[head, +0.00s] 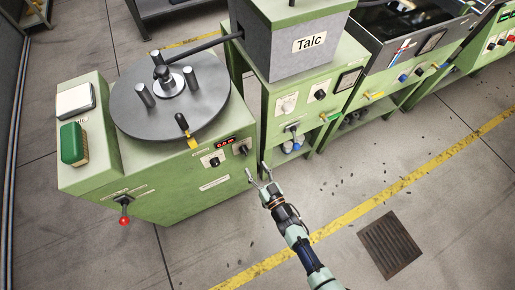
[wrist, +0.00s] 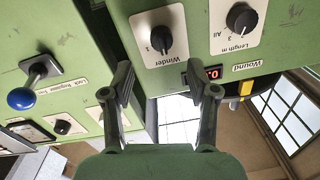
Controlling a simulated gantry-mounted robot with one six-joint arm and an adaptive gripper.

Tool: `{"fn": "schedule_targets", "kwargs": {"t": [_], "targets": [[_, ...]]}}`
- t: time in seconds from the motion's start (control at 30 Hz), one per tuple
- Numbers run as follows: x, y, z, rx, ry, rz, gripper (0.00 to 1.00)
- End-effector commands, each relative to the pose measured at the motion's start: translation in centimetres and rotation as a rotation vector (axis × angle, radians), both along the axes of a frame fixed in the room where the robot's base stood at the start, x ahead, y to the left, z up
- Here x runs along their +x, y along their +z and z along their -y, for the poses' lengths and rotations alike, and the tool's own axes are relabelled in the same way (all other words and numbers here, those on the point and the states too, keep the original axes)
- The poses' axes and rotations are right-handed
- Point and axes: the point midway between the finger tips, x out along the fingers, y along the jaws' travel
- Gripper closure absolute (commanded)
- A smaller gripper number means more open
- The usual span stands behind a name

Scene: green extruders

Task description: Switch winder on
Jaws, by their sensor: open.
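The winder (head: 165,200) is the green machine at the left, with a dark grey round plate on top. Its Winder knob (wrist: 160,38), a black rotary knob on a white plate marked with a 1, shows upside down in the wrist view and also at the right of the front panel in the head view (head: 243,149). My gripper (head: 257,171) is open and empty in front of that panel, apart from the knob. In the wrist view its two fingers (wrist: 162,85) stand on either side, below the knob in the picture.
The Length knob (wrist: 240,18) and red display (wrist: 213,72) are close by. The Talc machine (head: 312,42) stands right of the winder, with a blue-ball lever (wrist: 22,98).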

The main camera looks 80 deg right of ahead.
Motion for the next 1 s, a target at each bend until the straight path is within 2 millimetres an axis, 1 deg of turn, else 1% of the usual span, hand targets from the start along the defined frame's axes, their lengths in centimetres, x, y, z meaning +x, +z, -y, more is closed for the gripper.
{"fn": "schedule_targets", "kwargs": {"t": [0.3,0.4,0.53,0.73,0.77,1.0], "targets": [[3.9,-0.3,3.9,-0.003,0.001,0.000,0.41],[4.7,-0.2,4.9,-0.003,0.001,0.000,0.41],[5.3,-0.1,5.5,-0.001,0.000,-0.001,0.41],[5.3,0.0,5.5,-0.001,0.000,-0.002,0.41],[5.3,0.0,5.5,-0.001,0.000,-0.002,0.43],[5.3,0.0,5.5,-0.001,0.000,-0.001,0.83]]}}
